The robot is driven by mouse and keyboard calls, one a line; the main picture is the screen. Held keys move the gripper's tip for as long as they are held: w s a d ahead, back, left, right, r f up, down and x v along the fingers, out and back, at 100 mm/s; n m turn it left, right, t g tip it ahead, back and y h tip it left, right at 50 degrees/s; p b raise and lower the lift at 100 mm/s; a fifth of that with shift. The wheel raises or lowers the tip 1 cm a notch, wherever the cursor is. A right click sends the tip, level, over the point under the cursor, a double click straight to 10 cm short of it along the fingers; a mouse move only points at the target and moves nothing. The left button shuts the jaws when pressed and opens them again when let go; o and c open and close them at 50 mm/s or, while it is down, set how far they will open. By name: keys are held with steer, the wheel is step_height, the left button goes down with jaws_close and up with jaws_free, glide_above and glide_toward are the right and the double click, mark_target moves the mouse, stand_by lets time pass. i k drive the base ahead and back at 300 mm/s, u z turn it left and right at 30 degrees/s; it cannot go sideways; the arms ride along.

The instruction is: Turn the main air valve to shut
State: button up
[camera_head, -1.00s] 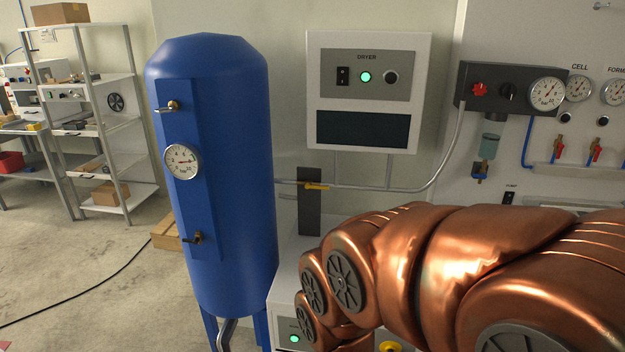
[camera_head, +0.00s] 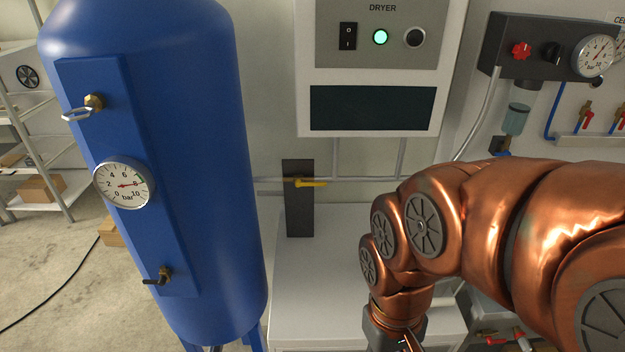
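A valve with a yellow lever (camera_head: 311,183) sits on the thin grey pipe behind the white cabinet, in front of a dark upright plate (camera_head: 300,218). Its lever lies roughly level, along the pipe. No label shows on it, so I cannot confirm that it is the main air valve. My copper arm comes in from the right and bends down. The dark body of my gripper (camera_head: 395,338) shows at the bottom edge, below and to the right of the yellow lever and apart from it. The fingers are cut off by the frame.
A blue tank (camera_head: 200,150) with a gauge (camera_head: 123,183) and two small brass valves stands at left. The dryer box (camera_head: 380,70) hangs above the pipe. The white cabinet top (camera_head: 335,270) is clear.

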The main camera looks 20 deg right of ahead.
mark_target(298, 184)
steer(key=u, duration=1.15)
steer(key=k, duration=0.45)
steer(key=u, duration=0.65)
